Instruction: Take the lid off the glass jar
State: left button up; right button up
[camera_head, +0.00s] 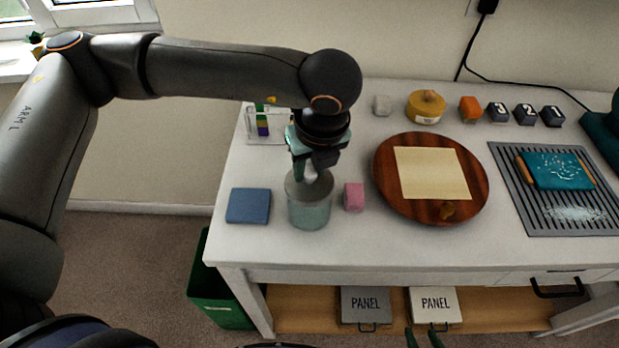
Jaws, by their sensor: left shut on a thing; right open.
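The glass jar (310,215) stands on the white table, left of the middle, with greenish see-through walls. Its grey round lid (296,190) sits at the jar's mouth; I see no clear gap between them. My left gripper (312,176) reaches down from above and is shut on the lid at its middle.
A blue square (248,205) lies left of the jar and a pink block (354,197) close on its right. A round wooden board (385,187) and a grey ribbed mat (520,205) lie further right. The table front by the jar is clear.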

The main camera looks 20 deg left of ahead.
pick_arm(q)
grip_shut()
